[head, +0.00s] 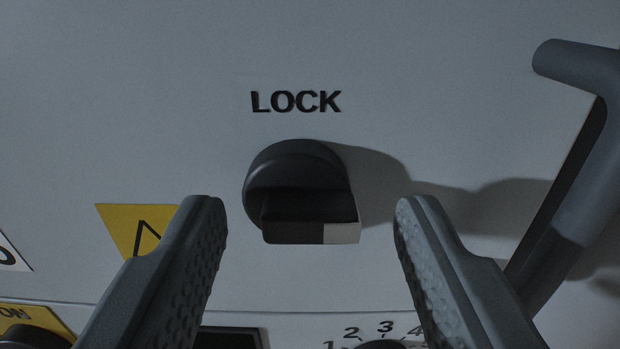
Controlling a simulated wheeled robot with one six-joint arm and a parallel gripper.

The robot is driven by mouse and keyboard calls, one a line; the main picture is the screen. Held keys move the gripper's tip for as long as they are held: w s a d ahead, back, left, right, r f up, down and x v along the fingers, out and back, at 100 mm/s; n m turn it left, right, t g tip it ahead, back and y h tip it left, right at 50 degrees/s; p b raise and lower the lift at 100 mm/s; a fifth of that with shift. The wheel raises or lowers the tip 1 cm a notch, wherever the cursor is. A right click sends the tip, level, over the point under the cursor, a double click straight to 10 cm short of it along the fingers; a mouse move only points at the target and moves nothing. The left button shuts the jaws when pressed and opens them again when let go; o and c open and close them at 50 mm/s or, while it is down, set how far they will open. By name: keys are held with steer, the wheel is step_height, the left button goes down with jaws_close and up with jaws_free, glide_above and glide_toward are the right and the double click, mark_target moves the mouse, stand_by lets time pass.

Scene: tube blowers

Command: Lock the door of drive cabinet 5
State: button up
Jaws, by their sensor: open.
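A black rotary knob (300,190) sits on the grey cabinet door (130,90) under the printed word LOCK (296,102). Its grip bar lies about horizontal, with a pale mark (341,233) at its right end. My gripper (310,222) is open, with one finger to the left and one to the right of the knob. Neither finger appears to touch it. No cabinet number shows in this view.
A dark grey handle (585,150) stands out from the door at the right, close to my right finger. A yellow warning label (135,226) is at the left. A numbered dial (383,342) and a dark rectangular panel (230,338) are partly visible below.

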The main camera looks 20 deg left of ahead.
steer(key=shift+w+a, duration=0.1)
steer(key=shift+w, duration=0.15)
steer(key=c, duration=1)
